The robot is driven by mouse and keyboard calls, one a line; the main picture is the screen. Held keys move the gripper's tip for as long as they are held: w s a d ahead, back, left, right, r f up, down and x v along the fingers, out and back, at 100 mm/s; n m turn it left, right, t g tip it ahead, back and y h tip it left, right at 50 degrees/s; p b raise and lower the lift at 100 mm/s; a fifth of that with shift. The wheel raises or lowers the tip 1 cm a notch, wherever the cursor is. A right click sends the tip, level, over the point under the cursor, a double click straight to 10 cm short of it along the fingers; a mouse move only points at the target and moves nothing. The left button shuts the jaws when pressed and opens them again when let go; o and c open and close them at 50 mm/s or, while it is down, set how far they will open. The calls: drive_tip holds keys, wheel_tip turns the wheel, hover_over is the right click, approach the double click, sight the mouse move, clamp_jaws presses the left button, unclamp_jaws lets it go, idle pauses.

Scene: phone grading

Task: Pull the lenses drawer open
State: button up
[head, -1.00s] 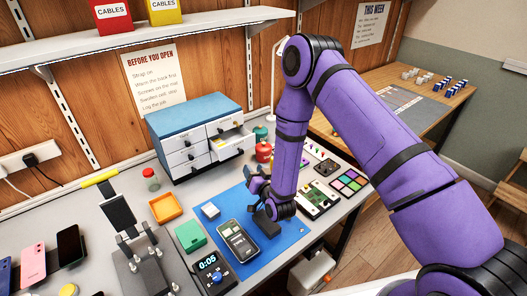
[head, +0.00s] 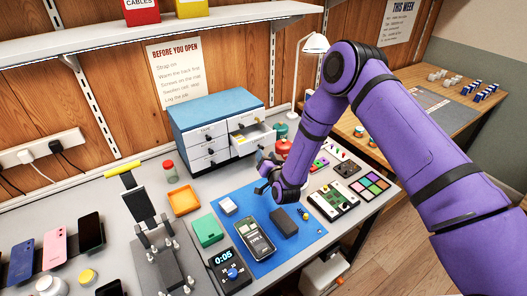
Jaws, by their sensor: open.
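The drawer cabinet (head: 217,103) has a blue top and two columns of white drawers with dark handles. One right-column drawer (head: 254,139), below the top one, stands pulled out with small yellow items inside. The other drawers look shut. The drawer labels are too small to read, so I cannot tell which is the lenses drawer. My gripper (head: 263,172) is open, in front of the cabinet's lower right, below and right of the pulled-out drawer. It looks empty. Its fingers are small and dark, and I cannot tell whether they touch anything.
A blue mat (head: 268,261) holds a phone (head: 255,237) and a dark block (head: 284,222). An orange tray (head: 183,201), a red-capped jar (head: 170,171) and a green box (head: 208,231) stand left of the mat.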

drive_tip(key=shift+x, duration=1.75)
drive_tip(key=shift+a, duration=0.1)
drive_tip(key=shift+s, duration=0.1)
clamp_jaws()
